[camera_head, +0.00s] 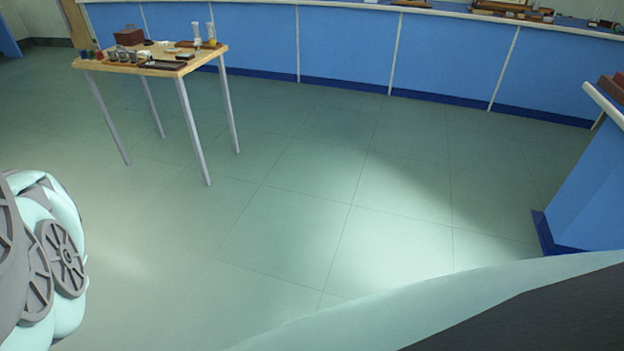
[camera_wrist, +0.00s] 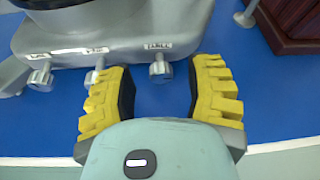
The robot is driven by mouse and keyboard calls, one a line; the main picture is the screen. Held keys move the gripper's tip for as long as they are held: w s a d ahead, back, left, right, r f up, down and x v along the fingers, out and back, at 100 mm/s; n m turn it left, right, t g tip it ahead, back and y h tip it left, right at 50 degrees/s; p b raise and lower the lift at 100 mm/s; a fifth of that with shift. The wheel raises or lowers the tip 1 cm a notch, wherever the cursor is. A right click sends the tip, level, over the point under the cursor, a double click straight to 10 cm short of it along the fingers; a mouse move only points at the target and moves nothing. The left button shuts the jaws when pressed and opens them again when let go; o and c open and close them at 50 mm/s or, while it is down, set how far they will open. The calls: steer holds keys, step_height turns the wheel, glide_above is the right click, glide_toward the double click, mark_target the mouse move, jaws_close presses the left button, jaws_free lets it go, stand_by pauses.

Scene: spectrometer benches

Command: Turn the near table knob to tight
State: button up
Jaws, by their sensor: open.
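In the wrist view, a silver knob (camera_wrist: 161,71) sticks out of the grey metal base of an instrument (camera_wrist: 110,48), below a small white label that seems to read TABLE. My gripper (camera_wrist: 160,75) is open, with one yellow-padded finger on each side of this knob. The knob sits between the fingertips with a gap on both sides, and nothing is held. Two more silver knobs, a middle one (camera_wrist: 97,76) and a left one (camera_wrist: 40,76), stand under labels too blurred to read. The middle knob is close to my left finger, partly hidden by it. The knob's tightness cannot be told.
The instrument stands on a blue bench top (camera_wrist: 50,125) with a pale front edge. A dark red-brown wooden block (camera_wrist: 291,22) is at the upper right. In the head view, a wooden table (camera_head: 190,62) holds small items, blue benches line the back, and the green floor is clear.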

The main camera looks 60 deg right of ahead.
steer(key=shift+x, duration=1)
jaws_close()
